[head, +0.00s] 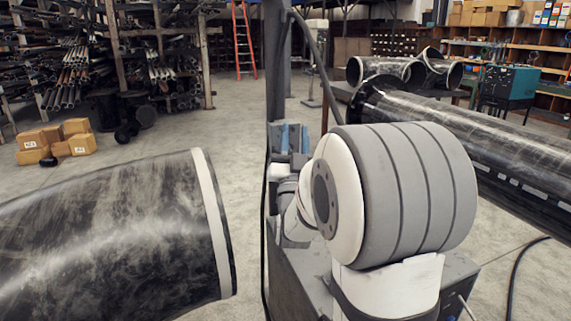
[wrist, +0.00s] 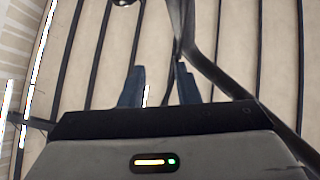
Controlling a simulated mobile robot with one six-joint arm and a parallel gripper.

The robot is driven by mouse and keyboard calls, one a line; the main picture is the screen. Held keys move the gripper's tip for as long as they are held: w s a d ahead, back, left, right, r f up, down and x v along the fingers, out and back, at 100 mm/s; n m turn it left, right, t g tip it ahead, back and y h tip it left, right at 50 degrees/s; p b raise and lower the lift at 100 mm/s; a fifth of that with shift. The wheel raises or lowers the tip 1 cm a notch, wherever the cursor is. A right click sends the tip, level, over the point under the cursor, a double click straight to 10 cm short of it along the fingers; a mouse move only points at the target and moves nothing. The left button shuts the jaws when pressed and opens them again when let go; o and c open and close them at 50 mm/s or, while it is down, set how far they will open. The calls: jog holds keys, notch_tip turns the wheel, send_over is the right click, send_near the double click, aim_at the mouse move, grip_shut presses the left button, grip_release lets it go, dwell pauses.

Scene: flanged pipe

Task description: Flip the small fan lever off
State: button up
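I cannot make out the small fan lever or a fan in either view. In the wrist view my gripper (wrist: 160,85) shows two blue fingers with a clear gap between them; it is open and holds nothing. In the head view its blue fingertips (head: 294,138) show beside the dark upright post, partly hidden behind my large white and grey arm joint. The gripper seems to point upward, as the wrist view shows a pale ribbed ceiling behind the fingers.
A dark post (head: 276,70) with a cable stands by the gripper. A large black pipe (head: 110,240) fills the lower left, and a long flanged pipe (head: 470,130) lies at right. Boxes (head: 57,140) sit on the floor at left. Open floor (head: 235,120) lies between.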

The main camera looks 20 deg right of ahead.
aim_at(290, 150)
notch_tip(290, 150, down, 10)
jog(key=w+b, duration=0.1)
jog(key=b, duration=0.8)
jog(key=shift+p+x, duration=0.8)
jog(key=shift+x, duration=2.8)
jog(key=shift+f, duration=0.1)
jog(key=shift+c, duration=0.2)
grip_shut()
jog(key=shift+f+b, duration=0.15)
jog(key=shift+b, duration=0.15)
